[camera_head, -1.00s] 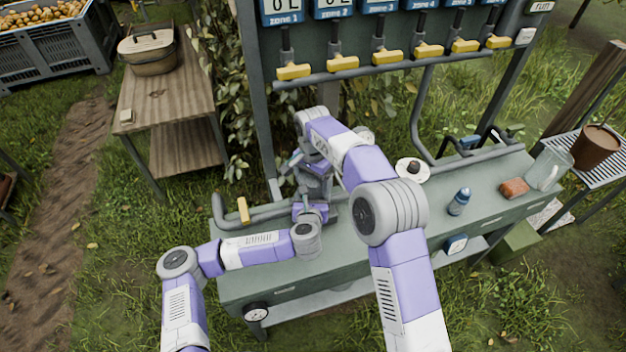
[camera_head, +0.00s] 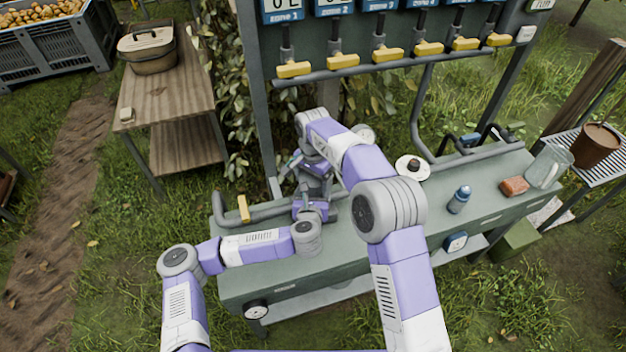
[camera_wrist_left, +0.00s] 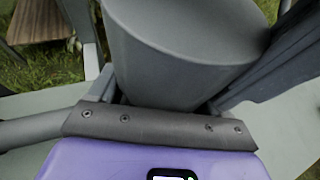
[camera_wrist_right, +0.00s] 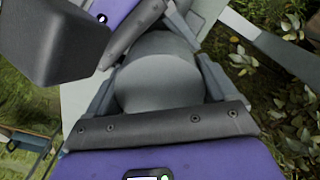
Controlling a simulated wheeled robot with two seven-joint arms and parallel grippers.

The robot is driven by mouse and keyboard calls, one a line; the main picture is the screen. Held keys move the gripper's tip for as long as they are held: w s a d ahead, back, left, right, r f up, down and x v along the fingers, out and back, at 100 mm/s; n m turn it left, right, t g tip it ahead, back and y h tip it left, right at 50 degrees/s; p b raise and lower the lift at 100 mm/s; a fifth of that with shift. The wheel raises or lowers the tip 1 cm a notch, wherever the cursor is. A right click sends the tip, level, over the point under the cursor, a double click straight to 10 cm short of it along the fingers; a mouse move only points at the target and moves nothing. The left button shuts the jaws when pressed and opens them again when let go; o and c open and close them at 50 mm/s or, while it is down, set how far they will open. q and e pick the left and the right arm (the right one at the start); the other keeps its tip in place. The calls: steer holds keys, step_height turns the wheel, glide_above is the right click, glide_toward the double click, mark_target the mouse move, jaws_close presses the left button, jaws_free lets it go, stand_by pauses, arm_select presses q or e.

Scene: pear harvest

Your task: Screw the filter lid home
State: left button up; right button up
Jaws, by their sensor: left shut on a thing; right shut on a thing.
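My right gripper (camera_head: 313,172) reaches down over the left part of the green bench. In the right wrist view its fingers are closed on a smooth grey round part (camera_wrist_right: 155,78), which looks like the filter lid. My left gripper (camera_head: 312,198) is close below the right one. In the left wrist view its fingers are closed on a large grey cylinder (camera_wrist_left: 180,50), which looks like the filter body. In the head view my arms and grippers hide most of both parts. I cannot see the seam, so I cannot tell how far the lid is seated.
Grey pipe with yellow valve handles (camera_head: 343,61) runs above. A pipe with a yellow lever (camera_head: 243,208) lies left.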

steer(key=shift+s+d+f, duration=0.1)
steer(key=shift+s+f, duration=0.05)
steer(key=shift+f, duration=0.3)
arm_select(q)
jaws_close()
arm_select(e)
steer(key=o, duration=0.7)
steer(key=shift+c, duration=0.2)
steer(key=shift+o, duration=0.9)
steer(key=shift+r, duration=0.1)
steer(key=shift+r, duration=2.45)
arm_select(q)
steer(key=shift+r, duration=0.1)
arm_select(e)
step_height(320, 180, up, 3)
steer(key=n, duration=0.6)
